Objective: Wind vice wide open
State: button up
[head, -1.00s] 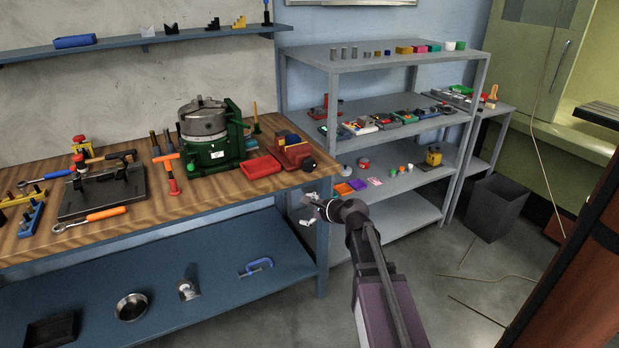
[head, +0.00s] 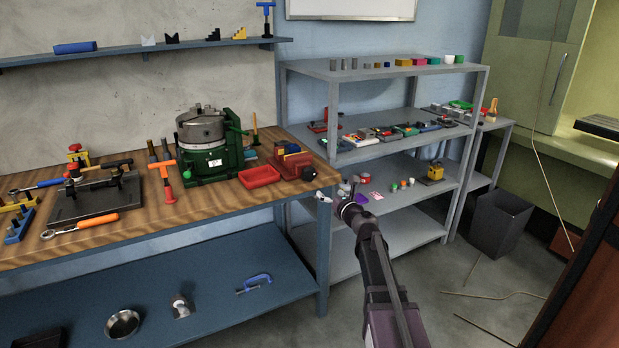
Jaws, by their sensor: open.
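A small red vice (head: 290,165) sits at the right end of the wooden bench top (head: 225,205). A round knob or handle end (head: 309,173) faces right, towards the bench edge. Blue and yellow parts show on top of the vice; I cannot tell its jaw gap at this size. My gripper (head: 338,194) is open and appears empty. In the picture it is just right of and below the vice, past the bench's right edge, and not touching the vice.
A red tray (head: 259,177) and a green machine with a grey round chuck (head: 205,145) stand left of the vice. An orange T-handle tool (head: 166,180) stands further left. A grey shelf unit (head: 400,157) with small items stands behind my gripper.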

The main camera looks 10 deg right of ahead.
aim_at(310, 176)
jog(key=shift+w, duration=0.1)
jog(key=x, duration=1.3)
jog(key=shift+w+a, duration=0.15)
jog(key=shift+w, duration=0.1)
jog(key=c, duration=1)
